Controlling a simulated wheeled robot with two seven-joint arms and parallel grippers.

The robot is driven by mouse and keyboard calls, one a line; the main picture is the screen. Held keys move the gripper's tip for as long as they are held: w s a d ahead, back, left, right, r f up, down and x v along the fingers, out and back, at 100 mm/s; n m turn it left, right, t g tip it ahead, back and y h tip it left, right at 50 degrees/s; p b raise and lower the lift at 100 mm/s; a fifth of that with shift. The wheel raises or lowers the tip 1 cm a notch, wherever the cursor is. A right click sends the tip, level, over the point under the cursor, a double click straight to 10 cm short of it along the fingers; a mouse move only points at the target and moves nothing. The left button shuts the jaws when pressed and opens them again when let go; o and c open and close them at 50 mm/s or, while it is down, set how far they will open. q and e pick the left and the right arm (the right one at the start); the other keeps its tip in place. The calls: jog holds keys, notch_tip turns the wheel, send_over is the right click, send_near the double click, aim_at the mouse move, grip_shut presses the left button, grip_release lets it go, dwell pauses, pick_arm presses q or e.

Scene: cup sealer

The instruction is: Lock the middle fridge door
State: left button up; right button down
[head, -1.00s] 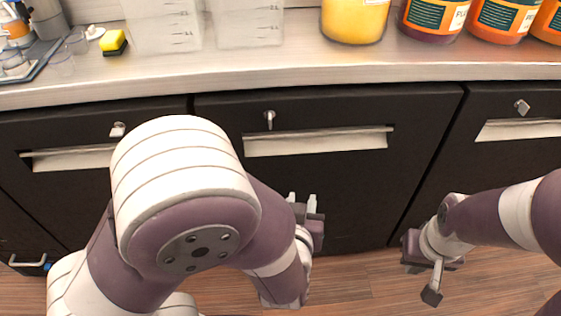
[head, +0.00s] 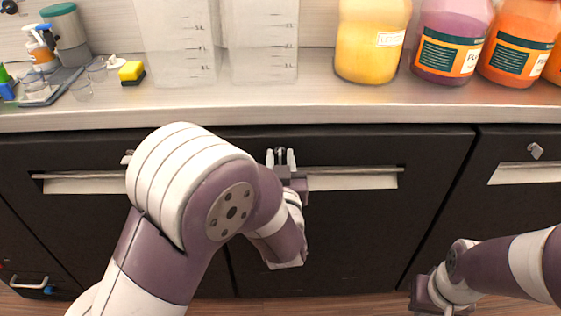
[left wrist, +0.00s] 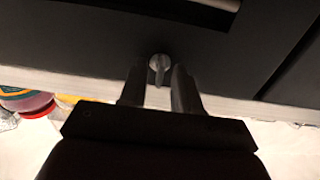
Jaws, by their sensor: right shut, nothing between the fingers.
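The middle fridge door (head: 350,235) is dark and looks closed, with a long silver handle (head: 352,178) along its upper part. Its small metal lock key (left wrist: 159,65) sits near the top edge; in the head view the gripper mostly covers it. My left gripper (head: 280,158) is at the lock, open, with one finger on each side of the key. The left wrist view shows the key between the two fingers (left wrist: 160,88), with a gap visible around it. My right gripper (head: 430,298) is low at the right, shut and empty, partly cut off by the frame's bottom edge.
The counter (head: 300,108) overhangs just above the lock. On it stand clear measuring jugs (head: 262,45), a yellow jar (head: 372,45), a purple jar (head: 450,40) and a yellow sponge (head: 131,71). The right door has its own lock (head: 535,150).

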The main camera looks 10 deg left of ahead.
pick_arm(q)
grip_shut()
jog(key=shift+r+m+p, duration=0.15)
jog(key=shift+m+p, duration=0.75)
jog(key=shift+p, duration=0.1)
jog(key=shift+d+f+m+p, duration=0.1)
jog(key=shift+f+m+p, duration=0.05)
jog(key=shift+m+p, duration=3.5)
jog(key=shift+d+f+m+p, duration=0.1)
jog(key=shift+m+p, duration=2.85)
jog(key=shift+m, duration=1.4)
jog(key=shift+f, duration=0.1)
